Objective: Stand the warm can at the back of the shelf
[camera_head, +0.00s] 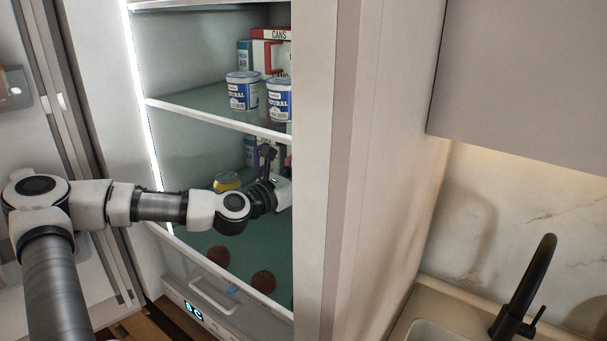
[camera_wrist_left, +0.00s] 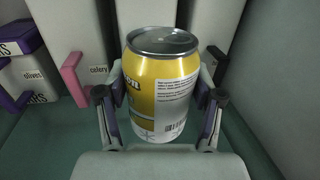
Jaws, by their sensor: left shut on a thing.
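A yellow can (camera_wrist_left: 160,85) with a silver top stands upright between the fingers of my left gripper (camera_wrist_left: 161,98) in the wrist view. The fingers are shut on its sides. I cannot tell whether its base touches the shelf. In the head view my left gripper (camera_head: 282,192) reaches into the open fridge, partly hidden by the fridge's right edge, and the held can is not clearly visible there. The shelf (camera_head: 190,240) is a green-tinted glass level. My right gripper is not in view.
A yellow container (camera_head: 228,181) shows behind my arm. Two round reddish items (camera_head: 264,281) lie lower down. White tubs (camera_head: 243,91) stand on the upper shelf. Boxes labelled celery (camera_wrist_left: 97,60) and olives (camera_wrist_left: 30,75) stand behind and left of the can. A wall (camera_wrist_left: 285,80) is close at right.

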